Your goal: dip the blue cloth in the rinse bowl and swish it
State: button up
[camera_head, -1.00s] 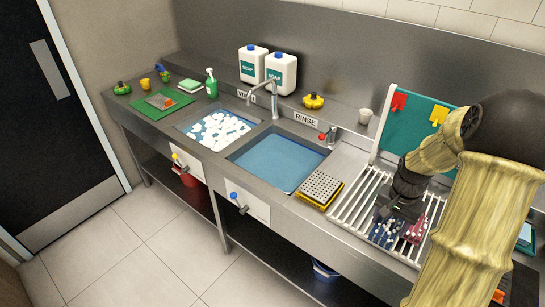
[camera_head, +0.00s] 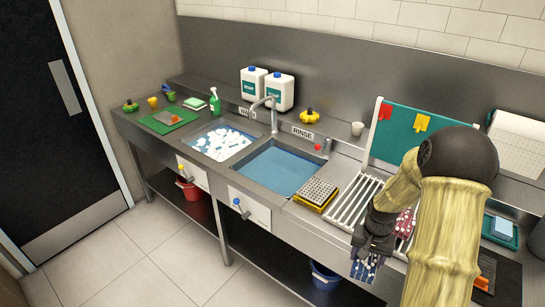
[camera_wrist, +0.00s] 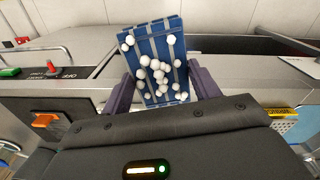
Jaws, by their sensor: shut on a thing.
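The blue cloth (camera_head: 364,268) hangs from my gripper (camera_head: 368,248) in front of the counter's front edge, right of the rinse bowl. In the wrist view the cloth (camera_wrist: 156,45) is blue with pale stripes and several white blobs, held between the two purple fingers of my gripper (camera_wrist: 154,90). The rinse bowl (camera_head: 280,168) is a sunken steel basin with blue water, below the RINSE label. My gripper and the cloth are apart from it.
A red patterned cloth (camera_head: 404,223) lies on the drying rack (camera_head: 350,202). A yellow-edged block with a studded grey top (camera_head: 316,192) stands between rack and rinse bowl. A tap (camera_head: 262,103) stands behind the basins. The sudsy basin (camera_head: 222,141) is further left.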

jog(key=a+f+n, duration=0.4)
jog(key=a+f, duration=0.5)
jog(key=f, duration=0.3)
